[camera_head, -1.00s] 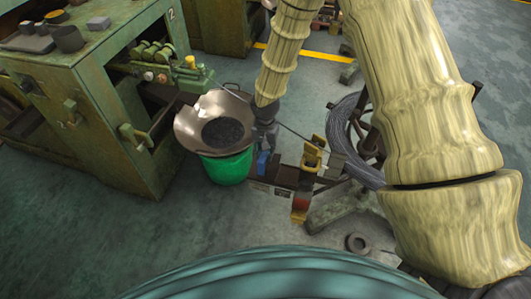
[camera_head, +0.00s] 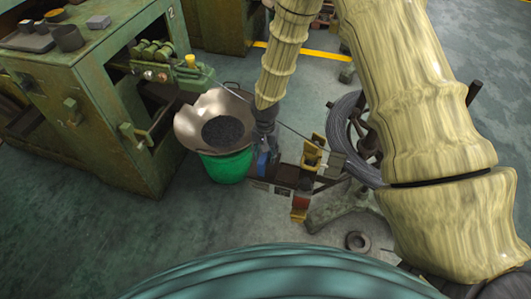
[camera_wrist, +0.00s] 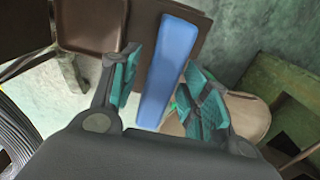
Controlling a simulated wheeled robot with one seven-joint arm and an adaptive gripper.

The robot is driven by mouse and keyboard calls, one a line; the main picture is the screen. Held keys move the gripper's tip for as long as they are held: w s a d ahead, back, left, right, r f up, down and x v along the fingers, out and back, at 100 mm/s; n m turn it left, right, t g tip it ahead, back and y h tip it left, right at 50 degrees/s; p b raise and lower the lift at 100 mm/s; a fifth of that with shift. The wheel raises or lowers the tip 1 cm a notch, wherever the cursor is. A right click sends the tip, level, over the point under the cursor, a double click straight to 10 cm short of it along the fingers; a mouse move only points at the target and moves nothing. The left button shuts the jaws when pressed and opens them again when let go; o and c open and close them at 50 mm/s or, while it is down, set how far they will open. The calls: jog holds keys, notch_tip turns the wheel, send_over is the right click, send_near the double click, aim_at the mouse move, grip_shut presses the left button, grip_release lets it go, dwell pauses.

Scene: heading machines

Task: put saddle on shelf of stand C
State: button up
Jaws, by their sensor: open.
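A smooth blue block (camera_wrist: 166,70), which may be the saddle, lies lengthwise between my fingers in the wrist view. It is on or just above a dark brown plate (camera_wrist: 205,45). A small part of the blue piece (camera_head: 263,163) shows in the head view, beside the green bucket. My gripper (camera_wrist: 165,85) is open, with one teal-padded finger on each side of the block and gaps visible. In the head view my gripper (camera_head: 264,135) points down above the blue piece and is partly hidden. I cannot make out a label for stand C.
A wide metal pan (camera_head: 205,118) of dark bits sits on the green bucket (camera_head: 227,165) close left. A green machine (camera_head: 95,95) stands further left. A yellow-and-red fixture (camera_head: 308,165) and a wire coil (camera_head: 345,140) are right. A ring (camera_head: 358,242) lies on the floor.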

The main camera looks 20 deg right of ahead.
notch_tip(320, 180, up, 12)
jog(key=b, duration=0.1)
dwell(0.6)
